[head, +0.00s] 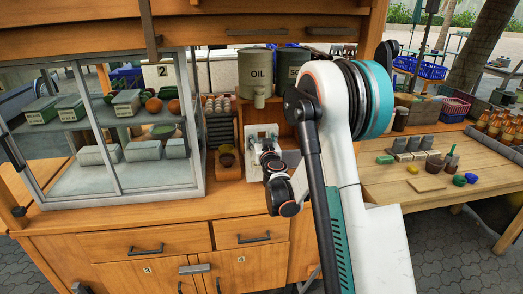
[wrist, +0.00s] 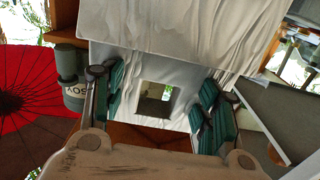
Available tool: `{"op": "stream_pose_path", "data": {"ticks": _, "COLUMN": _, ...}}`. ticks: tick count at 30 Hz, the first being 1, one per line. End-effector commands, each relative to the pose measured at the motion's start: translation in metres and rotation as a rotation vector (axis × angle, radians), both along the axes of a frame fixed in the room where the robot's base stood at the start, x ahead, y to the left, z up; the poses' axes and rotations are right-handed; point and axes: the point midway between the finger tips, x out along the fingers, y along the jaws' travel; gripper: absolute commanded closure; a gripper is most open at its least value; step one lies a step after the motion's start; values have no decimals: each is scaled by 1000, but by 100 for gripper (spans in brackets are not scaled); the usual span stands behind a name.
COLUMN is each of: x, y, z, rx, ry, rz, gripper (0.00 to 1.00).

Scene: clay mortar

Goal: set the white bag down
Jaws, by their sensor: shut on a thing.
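The white bag (wrist: 175,35) fills the upper middle of the wrist view, with a square opening low in it. My gripper (wrist: 160,103) has its green-padded fingers on either side of the bag around this opening and is shut on it. In the head view the bag (head: 254,131) shows partly, behind my gripper (head: 268,150), above the wooden counter (head: 120,219). My gripper and arm hide much of it. I cannot tell whether its bottom touches the counter.
A glass case (head: 130,190) stands on the counter's left. A small dark bowl (head: 227,159) is just left of the bag. An OIL canister (head: 255,72) stands on the shelf behind. A side table (head: 395,192) with small items is at right. The counter's front strip is clear.

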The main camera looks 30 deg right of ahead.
Motion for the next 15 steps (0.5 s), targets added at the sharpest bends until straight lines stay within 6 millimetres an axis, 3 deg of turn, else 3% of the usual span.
{"op": "stream_pose_path", "data": {"ticks": 8, "x": 0, "y": 0, "z": -38, "rx": 0, "ry": 0, "rz": 0, "gripper": 69}}
{"op": "stream_pose_path", "data": {"ticks": 15, "x": 0, "y": 0, "z": -40, "rx": 0, "ry": 0, "rz": 0, "gripper": 69}}
